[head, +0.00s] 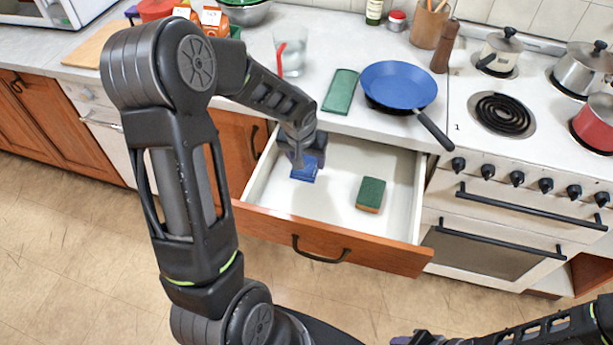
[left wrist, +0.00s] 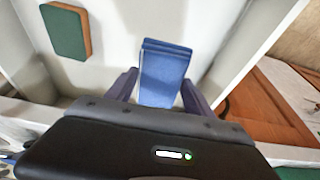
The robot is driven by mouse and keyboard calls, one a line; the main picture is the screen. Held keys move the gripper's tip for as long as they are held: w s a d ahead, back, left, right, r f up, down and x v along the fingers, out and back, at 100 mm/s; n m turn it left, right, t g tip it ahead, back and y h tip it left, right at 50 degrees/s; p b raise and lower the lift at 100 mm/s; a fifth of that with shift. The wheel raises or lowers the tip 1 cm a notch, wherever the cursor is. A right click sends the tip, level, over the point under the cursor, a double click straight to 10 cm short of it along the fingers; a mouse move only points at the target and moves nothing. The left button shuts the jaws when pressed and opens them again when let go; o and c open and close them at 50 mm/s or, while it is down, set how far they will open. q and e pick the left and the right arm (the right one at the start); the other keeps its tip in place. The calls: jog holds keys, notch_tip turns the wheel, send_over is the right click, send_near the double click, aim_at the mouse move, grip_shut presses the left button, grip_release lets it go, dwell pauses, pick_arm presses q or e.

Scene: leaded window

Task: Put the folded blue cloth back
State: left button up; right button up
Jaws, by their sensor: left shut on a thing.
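The folded blue cloth (head: 304,174) is inside the open drawer (head: 335,205), toward its left side. My left gripper (head: 303,160) reaches down into the drawer and is shut on the cloth. In the left wrist view the cloth (left wrist: 163,75) stands out between the two purple fingers (left wrist: 160,92). I cannot tell whether the cloth touches the drawer floor. Only a small part of my right gripper (head: 410,339) shows at the bottom edge of the head view, and its fingertips are not clear.
A green and brown sponge (head: 370,194) lies in the drawer, right of the cloth; it also shows in the left wrist view (left wrist: 66,31). On the counter are a folded green cloth (head: 340,92), a blue pan (head: 399,84) and a glass with a red straw (head: 290,52). The stove (head: 500,180) is right.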

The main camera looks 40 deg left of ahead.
aim_at(306, 163)
pick_arm(q)
jog(key=shift+f, duration=1.65)
jog(key=shift+f, duration=1.85)
jog(key=shift+f, duration=0.1)
jog(key=shift+f+b, duration=0.15)
jog(key=shift+b, duration=0.15)
jog(key=o, duration=1.3)
jog(key=shift+r, duration=0.2)
jog(key=shift+r+p, duration=0.2)
jog(key=shift+p, duration=0.25)
jog(key=v, duration=1.1)
jog(key=shift+s+r, duration=0.15)
jog(key=shift+r, duration=0.2)
